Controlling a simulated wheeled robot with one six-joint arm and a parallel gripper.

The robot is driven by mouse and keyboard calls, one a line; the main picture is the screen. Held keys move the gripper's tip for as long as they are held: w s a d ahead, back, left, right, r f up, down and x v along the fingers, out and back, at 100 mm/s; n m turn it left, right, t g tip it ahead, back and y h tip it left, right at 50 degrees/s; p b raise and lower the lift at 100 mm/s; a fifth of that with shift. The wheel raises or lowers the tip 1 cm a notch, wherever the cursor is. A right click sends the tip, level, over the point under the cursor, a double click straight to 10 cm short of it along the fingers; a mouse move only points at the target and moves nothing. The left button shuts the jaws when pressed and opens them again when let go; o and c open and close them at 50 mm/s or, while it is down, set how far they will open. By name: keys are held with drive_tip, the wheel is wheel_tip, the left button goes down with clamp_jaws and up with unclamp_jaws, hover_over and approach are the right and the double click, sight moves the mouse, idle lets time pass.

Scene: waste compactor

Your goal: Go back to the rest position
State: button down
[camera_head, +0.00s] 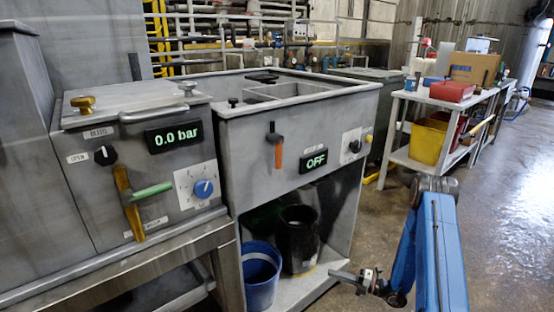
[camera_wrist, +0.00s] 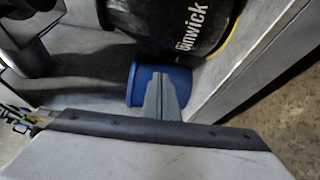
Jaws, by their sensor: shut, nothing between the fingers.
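My gripper (camera_head: 338,274) is low at the right of the open lower bay of the compactor. My blue arm reaches down to it from the right. In the wrist view the grey fingers (camera_wrist: 162,97) are together and empty. They show in front of a blue bucket (camera_wrist: 187,84); whether they touch it cannot be told there. In the head view the gripper is apart from the blue bucket (camera_head: 262,278), to its right. The black bin (camera_head: 298,242) stands behind the bucket, and its lettering shows in the wrist view (camera_wrist: 190,27).
The compactor (camera_head: 290,150) shows "OFF"; the left unit (camera_head: 140,150) shows "0.0 bar". Its front carries a green-handled lever (camera_head: 152,192) and a blue knob (camera_head: 203,188). A workbench (camera_head: 440,100) with boxes stands at the back right. The floor (camera_head: 500,190) at right is clear.

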drive_tip(key=s+a+r+n+g+h, duration=0.1)
drive_tip(key=s+a+r+n+g, duration=0.2)
drive_tip(key=s+r+n, duration=0.5)
drive_tip(key=s+a+r+n+g+h, duration=0.2)
drive_tip(key=a+r+n+g, duration=0.3)
drive_tip(key=r, duration=0.7)
drive_tip(key=s+a+r+n+g+h, duration=0.1)
drive_tip(key=s+r+n+g, duration=0.1)
drive_tip(key=s+r+n, duration=0.5)
drive_tip(key=s+d+r+n+t+h, duration=0.3)
drive_tip(key=s+r+n+h, duration=0.3)
drive_tip(key=s+r+n, duration=0.3)
drive_tip(key=s+d+r+n+t+h, duration=0.3)
drive_tip(key=s+d+r+n+h, duration=0.3)
drive_tip(key=s+r+n, duration=0.4)
drive_tip(key=s+n, duration=0.1)
drive_tip(key=s, duration=0.4)
drive_tip(key=shift+r+n+t, duration=0.15)
drive_tip(key=shift+n+t, duration=0.15)
drive_tip(key=shift+n, duration=0.1)
